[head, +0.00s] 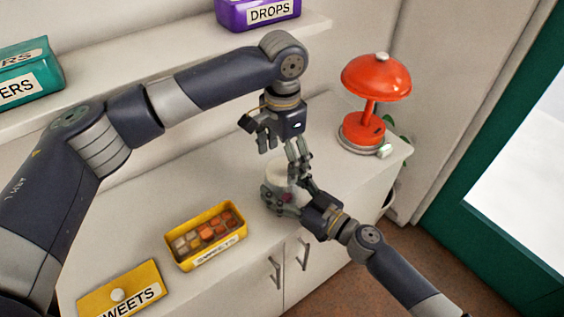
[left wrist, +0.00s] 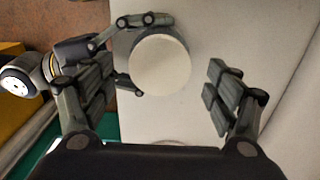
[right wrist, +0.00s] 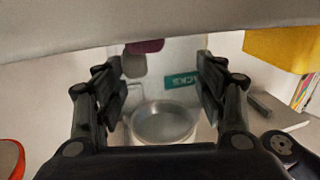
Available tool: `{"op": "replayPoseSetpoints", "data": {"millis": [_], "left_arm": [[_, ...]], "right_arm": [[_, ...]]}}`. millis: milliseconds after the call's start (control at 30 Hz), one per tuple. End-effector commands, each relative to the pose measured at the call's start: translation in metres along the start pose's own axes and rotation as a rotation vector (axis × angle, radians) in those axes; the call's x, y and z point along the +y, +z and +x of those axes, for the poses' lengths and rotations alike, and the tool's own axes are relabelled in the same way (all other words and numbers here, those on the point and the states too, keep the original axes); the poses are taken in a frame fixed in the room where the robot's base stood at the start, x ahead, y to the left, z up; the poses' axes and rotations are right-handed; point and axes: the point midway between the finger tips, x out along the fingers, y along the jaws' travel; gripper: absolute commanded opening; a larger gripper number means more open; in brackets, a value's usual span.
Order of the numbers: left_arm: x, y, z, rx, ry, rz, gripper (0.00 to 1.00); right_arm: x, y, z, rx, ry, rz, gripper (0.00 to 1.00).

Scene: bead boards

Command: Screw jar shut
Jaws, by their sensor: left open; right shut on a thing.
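The jar (right wrist: 181,58) is see-through with a teal label and a few coloured pieces inside, as the right wrist view shows. Its round off-white lid (left wrist: 160,65) sits at the jar's mouth; I cannot tell how tight it is. In the head view the lid (head: 280,169) is partly hidden by my grippers. My right gripper (head: 287,189) is shut on the jar from the side, a finger on either side. My left gripper (head: 283,150) is open above the lid, pointing down, its fingers apart to either side of it.
A yellow box (head: 183,264) of coloured pieces stands left of the jar, with a yellow sweets lid (head: 92,301) nearer the front. A red lamp (head: 375,78) stands at the right. Purple (head: 231,20) and teal (head: 45,78) boxes sit on the shelf (head: 150,92).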

Motion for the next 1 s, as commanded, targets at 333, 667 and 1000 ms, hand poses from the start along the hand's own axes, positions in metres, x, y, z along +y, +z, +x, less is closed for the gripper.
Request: {"op": "replayPoseSetpoints", "data": {"millis": [333,667,1000], "left_arm": [[0.0,-0.001,-0.074,0.003,-0.001,0.001,0.81],[0.0,0.0,-0.1,0.0,0.0,0.001,0.81],[0.0,0.0,-0.099,0.0,0.0,0.001,0.81]], "right_arm": [[0.0,0.001,0.0,-0.001,0.0,0.001,0.0],[0.0,0.001,0.0,-0.001,0.0,0.001,0.0],[0.0,0.001,0.0,-0.001,0.0,0.001,0.88]]}}
